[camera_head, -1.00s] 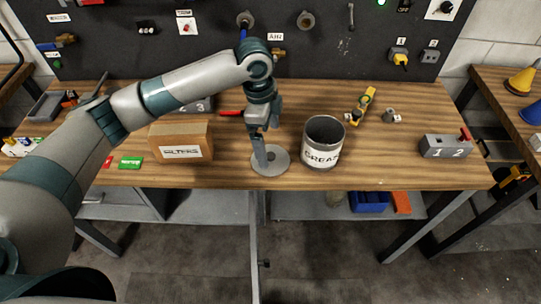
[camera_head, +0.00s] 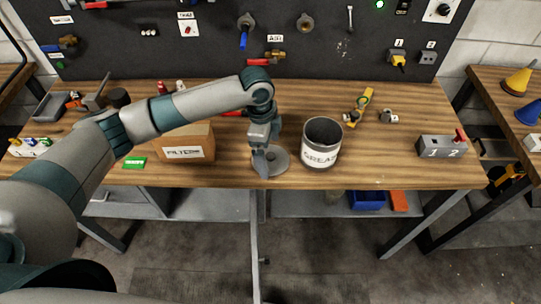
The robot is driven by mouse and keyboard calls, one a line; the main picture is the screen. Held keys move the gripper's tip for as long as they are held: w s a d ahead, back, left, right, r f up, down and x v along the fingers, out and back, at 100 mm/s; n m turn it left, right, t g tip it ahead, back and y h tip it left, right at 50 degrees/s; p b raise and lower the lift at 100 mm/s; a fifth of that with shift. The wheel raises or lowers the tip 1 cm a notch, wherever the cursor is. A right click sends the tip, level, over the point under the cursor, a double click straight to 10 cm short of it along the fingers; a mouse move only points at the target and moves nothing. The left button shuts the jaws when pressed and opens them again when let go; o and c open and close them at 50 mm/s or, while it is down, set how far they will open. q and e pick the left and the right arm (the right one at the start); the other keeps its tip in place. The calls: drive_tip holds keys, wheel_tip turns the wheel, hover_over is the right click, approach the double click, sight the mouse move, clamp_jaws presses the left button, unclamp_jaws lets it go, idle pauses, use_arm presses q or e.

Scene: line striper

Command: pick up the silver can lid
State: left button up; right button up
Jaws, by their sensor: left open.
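The silver can lid (camera_head: 281,163) is a flat grey disc lying on the wooden workbench, near its front edge. The open can labelled GREASE (camera_head: 321,143) stands upright just right of it. My left gripper (camera_head: 262,168) points down over the left part of the lid. It is open, and its fingers hide part of the lid. I cannot tell whether the fingertips touch the lid. My right gripper is not in view.
A cardboard FILTERS box (camera_head: 185,145) stands left of my gripper. A black panel (camera_head: 330,60) with valves and switches rises behind.

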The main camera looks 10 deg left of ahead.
sight(269, 155)
use_arm(q)
drive_tip(key=shift+d+f, duration=0.1)
drive_tip(key=shift+f, duration=0.5)
drive_tip(key=c, duration=0.9)
wheel_tip(269, 155, up, 10)
drive_tip(key=b, duration=0.3)
idle(0.3)
